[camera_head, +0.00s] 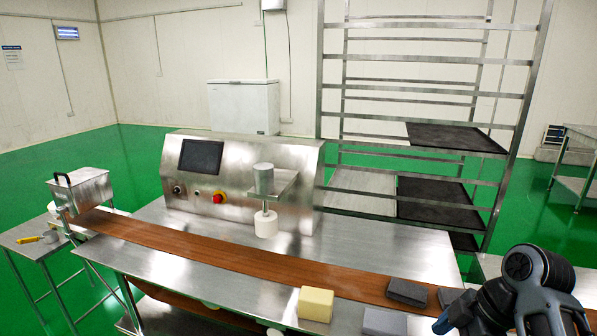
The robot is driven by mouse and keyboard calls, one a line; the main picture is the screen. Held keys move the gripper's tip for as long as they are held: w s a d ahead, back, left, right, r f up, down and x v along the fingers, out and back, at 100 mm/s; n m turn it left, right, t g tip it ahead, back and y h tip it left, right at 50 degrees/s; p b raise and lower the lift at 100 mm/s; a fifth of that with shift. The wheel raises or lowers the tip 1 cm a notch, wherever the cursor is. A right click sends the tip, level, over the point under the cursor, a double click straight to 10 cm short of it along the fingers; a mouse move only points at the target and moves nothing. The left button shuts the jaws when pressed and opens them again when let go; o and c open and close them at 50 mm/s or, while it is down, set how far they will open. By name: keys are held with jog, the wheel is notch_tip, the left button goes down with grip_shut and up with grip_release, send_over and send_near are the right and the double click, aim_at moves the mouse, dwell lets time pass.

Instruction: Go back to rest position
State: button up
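My arm (525,290) is folded in the lower right corner, dark with blue-grey joints. Its links stand in front of the right end of the encrusting machine. My gripper cannot be made out; only arm links show. The encrusting machine (240,170) has a steel housing with a dark screen, a red button and a white nozzle above a brown conveyor belt (200,242).
A tall steel rack (517,130) with dark trays (455,137) stands behind the machine. A white chest (243,107) stands at the back wall. Green floor is open at left.

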jog(key=s+a+f+m+t+h, duration=0.1)
jog(key=s+a+f+m+t, duration=0.25)
jog(key=s+f, duration=0.45)
jog(key=s+a+f+m+t+h, duration=0.25)
jog(key=s+f+m, duration=0.25)
jog(key=s, duration=0.5)
jog(key=s+d+r+m+t, duration=0.1)
jog(key=s+r+m+t, duration=0.5)
jog(key=s+r, duration=1.3)
jog(key=shift+s+r+t+h, duration=0.2)
jog(key=shift+s+t+h, duration=0.35)
jog(key=shift+s, duration=0.7)
